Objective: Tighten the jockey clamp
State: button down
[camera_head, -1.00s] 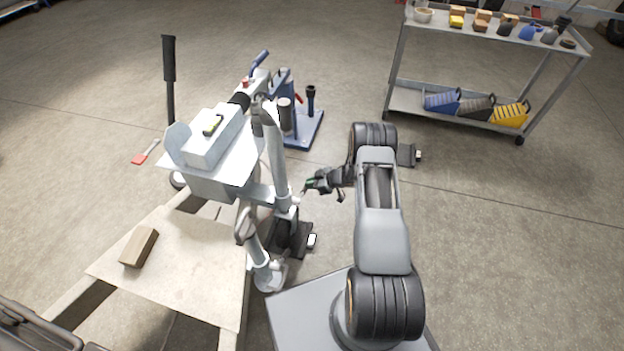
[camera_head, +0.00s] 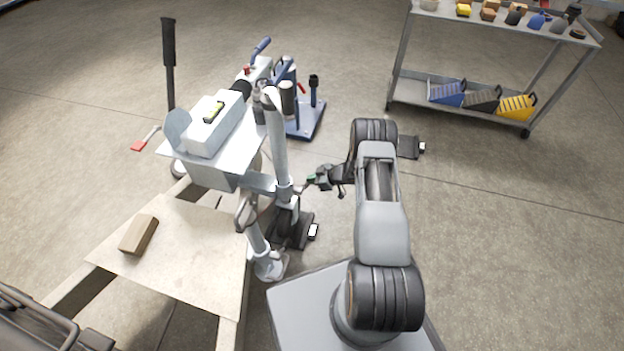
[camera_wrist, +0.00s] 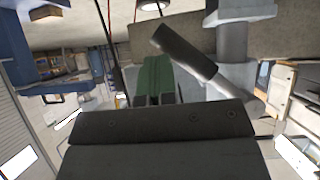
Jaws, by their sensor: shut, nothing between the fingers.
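The jockey post (camera_head: 276,150) is a grey tube standing beside the trailer coupling, with the clamp (camera_head: 284,193) around its lower part. In the wrist view, a dark-gripped handle (camera_wrist: 184,52) slants down right to a grey stem beside the pale clamp and post (camera_wrist: 240,75). My gripper (camera_head: 312,180) is just right of the clamp. Its green fingertips (camera_wrist: 157,80) are together and empty, left of and below the handle. I cannot tell whether they touch it. The clamp's inner side is hidden.
A wooden block (camera_head: 139,234) lies on the trailer board (camera_head: 185,260). A coupling housing with a green level (camera_head: 213,110) stands left of the post. A blue-based stand (camera_head: 305,122) is behind it. A tool cart (camera_head: 480,125) stands back right. Floor on the right is clear.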

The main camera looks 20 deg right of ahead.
jog(key=shift+s+f, duration=0.1)
jog(key=p+v, duration=0.4)
jog(key=v, duration=0.9)
jog(key=shift+d+r+p, duration=0.25)
jog(key=shift+d+p, duration=0.05)
jog(key=shift+p, duration=0.1)
jog(key=w+d+r+m+t+h+p, duration=0.1)
jog(key=w+r+h+p, duration=0.25)
jog(key=r, duration=0.65)
jog(key=w+d+r+m+t+h+p, duration=0.15)
jog(key=w+r+p, duration=0.25)
jog(key=r, duration=0.6)
notch_tip(320, 180, up, 22)
jog(key=s+a+m+h+p, duration=0.2)
jog(key=m+h+p, duration=0.1)
jog(key=h+p, duration=0.4)
jog(key=s+a+r+m+g+y+p, duration=0.1)
jog(key=s+a+r+g+p, duration=0.1)
jog(key=s+a+r+p, duration=0.3)
jog(key=s+a+r+m+g+y+p, duration=0.1)
jog(key=s+a+r+p, duration=0.4)
jog(key=s+r, duration=0.6)
jog(key=s+a+r+m+g+y+p, duration=0.1)
jog(key=s+a+r+m+g+p, duration=0.1)
jog(key=s+a+r+p, duration=0.3)
jog(key=s+r+m+p, duration=0.1)
jog(key=s+r, duration=0.2)
jog(key=s, duration=0.1)
jog(key=shift+a+g, duration=0.35)
